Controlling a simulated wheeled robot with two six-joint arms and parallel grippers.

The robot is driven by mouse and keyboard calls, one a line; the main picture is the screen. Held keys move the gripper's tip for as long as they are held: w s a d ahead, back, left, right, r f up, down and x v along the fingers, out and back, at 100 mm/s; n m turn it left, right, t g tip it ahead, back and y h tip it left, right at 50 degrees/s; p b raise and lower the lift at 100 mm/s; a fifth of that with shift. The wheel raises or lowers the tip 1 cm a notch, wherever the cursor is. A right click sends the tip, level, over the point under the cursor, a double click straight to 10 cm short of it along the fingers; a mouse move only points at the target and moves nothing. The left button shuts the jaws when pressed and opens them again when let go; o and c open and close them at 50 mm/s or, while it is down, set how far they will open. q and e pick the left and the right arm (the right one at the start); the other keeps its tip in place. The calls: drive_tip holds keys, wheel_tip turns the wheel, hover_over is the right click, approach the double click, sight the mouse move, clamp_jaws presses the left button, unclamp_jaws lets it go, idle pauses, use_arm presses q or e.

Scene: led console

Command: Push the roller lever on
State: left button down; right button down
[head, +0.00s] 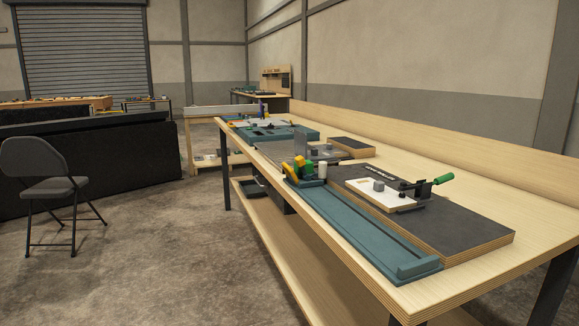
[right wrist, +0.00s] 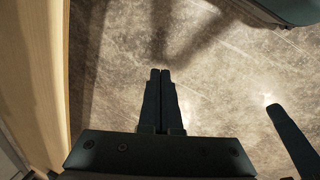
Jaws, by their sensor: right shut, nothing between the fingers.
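I cannot make out a roller lever or an LED console for certain in either view. In the head view, a clamp with a green handle (head: 443,179) stands on a dark board on the bench. A small yellow and green device (head: 298,169) sits further along, at the end of a long teal rail. My right gripper (right wrist: 160,72) shows in the right wrist view. Its two fingers are together and empty, over bare concrete floor beside a pale wooden edge. It touches nothing there.
The long wooden workbench (head: 480,196) runs from front right to the back. The dark board (head: 470,228) and teal rail (head: 365,234) lie on it. A grey folding chair (head: 45,183) stands at left. The floor (head: 150,260) between chair and bench is clear.

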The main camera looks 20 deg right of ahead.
drive_tip(key=w+d+r+n+t+h+p, duration=0.1)
drive_tip(key=w+d+r+t+h+p, duration=0.25)
drive_tip(key=w+d+r, duration=0.4)
drive_tip(key=w+d+r+n+t+h+p, duration=0.1)
drive_tip(key=w+d+r+t+h+p, duration=0.3)
drive_tip(key=w+r, duration=0.7)
drive_tip(key=w+r+n+t+h+p, duration=0.2)
drive_tip(key=w+r+n+t+p, duration=0.1)
drive_tip(key=r, duration=0.9)
drive_tip(key=w+r+n+t+h+p, duration=0.2)
drive_tip(key=w+r+n+t+p, duration=0.1)
drive_tip(key=r, duration=0.8)
drive_tip(key=shift+w+d+r+n+t, duration=0.4)
drive_tip(key=shift+w+t, duration=0.25)
drive_tip(key=shift+w, duration=0.45)
